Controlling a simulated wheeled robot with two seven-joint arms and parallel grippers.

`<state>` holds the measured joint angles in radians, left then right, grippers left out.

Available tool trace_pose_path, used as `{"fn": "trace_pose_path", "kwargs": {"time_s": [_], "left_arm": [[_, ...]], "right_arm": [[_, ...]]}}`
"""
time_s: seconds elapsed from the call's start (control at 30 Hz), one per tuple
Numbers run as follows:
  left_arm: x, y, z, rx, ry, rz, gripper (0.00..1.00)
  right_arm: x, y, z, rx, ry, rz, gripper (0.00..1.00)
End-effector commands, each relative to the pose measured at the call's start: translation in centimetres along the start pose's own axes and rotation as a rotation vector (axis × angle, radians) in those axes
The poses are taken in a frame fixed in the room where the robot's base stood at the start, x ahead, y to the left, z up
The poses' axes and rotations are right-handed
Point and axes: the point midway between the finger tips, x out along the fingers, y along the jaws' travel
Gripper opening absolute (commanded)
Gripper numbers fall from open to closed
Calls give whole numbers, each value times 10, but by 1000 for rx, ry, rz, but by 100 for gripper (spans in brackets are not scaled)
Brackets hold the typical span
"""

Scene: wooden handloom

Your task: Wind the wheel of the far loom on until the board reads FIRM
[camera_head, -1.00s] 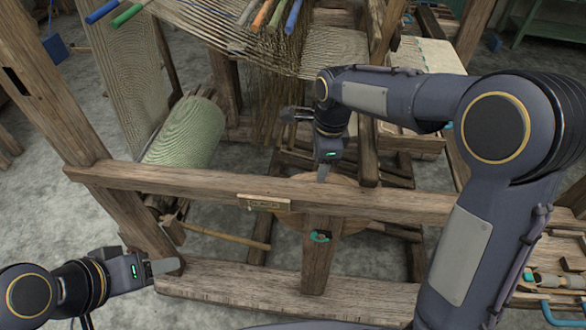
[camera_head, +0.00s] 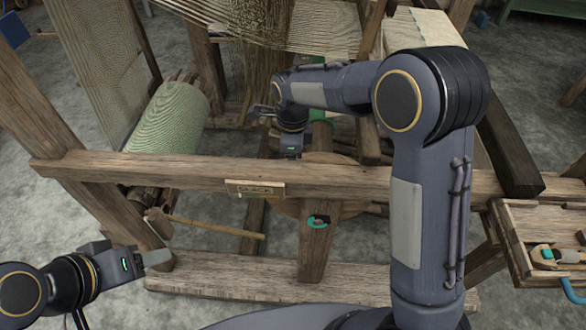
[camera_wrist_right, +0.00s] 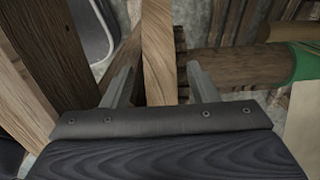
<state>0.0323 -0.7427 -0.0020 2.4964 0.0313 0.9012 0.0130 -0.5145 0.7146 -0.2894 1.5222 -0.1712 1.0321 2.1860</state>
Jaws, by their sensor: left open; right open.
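The board (camera_head: 255,190) on the front rail of the loom reads SLACK. A round wooden wheel (camera_head: 333,159) is behind the rail, largely hidden by the rail and a post. A teal fitting (camera_head: 318,221) sits on the post. My right gripper reaches over the rail beside the wheel; its fingertips are hidden in the head view. In the right wrist view it is open (camera_wrist_right: 155,85), with a wooden bar (camera_wrist_right: 158,45) between its fingers; I cannot tell whether they touch it. My left gripper (camera_head: 158,257) is open and empty, low at the left by the loom's foot beam.
A green cloth roll (camera_head: 170,118) lies on the left of the loom. The front rail (camera_head: 400,182) crosses between my body and the wheel. Grey floor shows at the left.

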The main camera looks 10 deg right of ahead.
Motion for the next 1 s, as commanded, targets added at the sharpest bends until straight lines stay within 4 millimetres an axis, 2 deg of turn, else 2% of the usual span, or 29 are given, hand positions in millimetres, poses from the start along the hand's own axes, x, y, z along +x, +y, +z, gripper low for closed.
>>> {"fn": "trace_pose_path", "kwargs": {"time_s": [0.1,0.3,0.67,1.0], "left_arm": [[1,-1,1,0,0,0,54],[2,-1,1,0,0,0,54],[2,-1,1,0,0,0,54],[2,-1,1,0,0,0,54]], "right_arm": [[22,0,-1,1,3,4,54],[45,0,-1,1,2,2,54],[51,0,0,0,1,0,54],[50,0,0,0,1,0,9]]}}
